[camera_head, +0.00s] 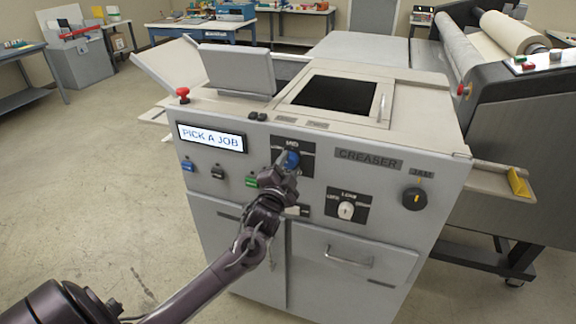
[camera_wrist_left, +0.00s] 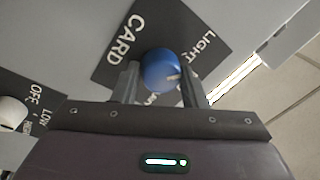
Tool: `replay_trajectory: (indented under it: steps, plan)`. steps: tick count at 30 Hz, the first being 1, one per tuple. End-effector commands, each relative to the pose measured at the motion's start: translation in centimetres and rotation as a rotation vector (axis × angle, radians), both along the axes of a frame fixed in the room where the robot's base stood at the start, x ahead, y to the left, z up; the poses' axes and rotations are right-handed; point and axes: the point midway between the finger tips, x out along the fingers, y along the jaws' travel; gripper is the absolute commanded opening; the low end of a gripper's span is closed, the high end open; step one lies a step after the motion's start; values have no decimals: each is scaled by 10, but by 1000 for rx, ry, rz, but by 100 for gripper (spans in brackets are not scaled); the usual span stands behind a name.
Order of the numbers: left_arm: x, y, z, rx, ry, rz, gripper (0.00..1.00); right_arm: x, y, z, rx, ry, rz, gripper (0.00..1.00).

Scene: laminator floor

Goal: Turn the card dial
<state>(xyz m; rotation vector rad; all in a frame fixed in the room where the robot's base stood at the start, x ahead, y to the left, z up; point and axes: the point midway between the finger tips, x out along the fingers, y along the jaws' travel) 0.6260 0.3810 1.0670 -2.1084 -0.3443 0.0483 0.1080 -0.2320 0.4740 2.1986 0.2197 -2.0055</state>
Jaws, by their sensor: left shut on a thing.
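The card dial is a round blue knob (camera_wrist_left: 160,72) on a dark plate (camera_wrist_left: 135,45) lettered CARD and LIGHT. It has a pale pointer mark near its lower right in the left wrist view. In the head view the blue knob (camera_head: 291,159) shows just past my left gripper (camera_head: 284,168), on the front of the grey creaser machine (camera_head: 325,185). My left gripper's two fingers (camera_wrist_left: 161,88) stand on either side of the knob and are shut on it. Part of the plate's lettering is hidden by the fingers. My right gripper is not in view.
A display (camera_head: 211,138) reads PICK A JOB. Below it are several small buttons. A white knob (camera_head: 346,210) and a dark jam knob (camera_head: 414,198) are to the right on the panel. A red stop button (camera_head: 183,93) stands at the machine's top left. Open floor lies at left.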

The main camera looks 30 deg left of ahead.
Motion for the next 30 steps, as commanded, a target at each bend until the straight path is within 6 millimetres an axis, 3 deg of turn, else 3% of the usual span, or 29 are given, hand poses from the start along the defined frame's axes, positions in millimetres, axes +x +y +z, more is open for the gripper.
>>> replay_trajectory:
  steps: [12,29,30]
  plan:
    - [0,0,-1,-197,-45,1,16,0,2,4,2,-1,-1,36]
    - [0,0,-1,-229,-53,1,16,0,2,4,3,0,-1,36]
    - [0,0,-1,-229,-53,1,40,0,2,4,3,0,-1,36]
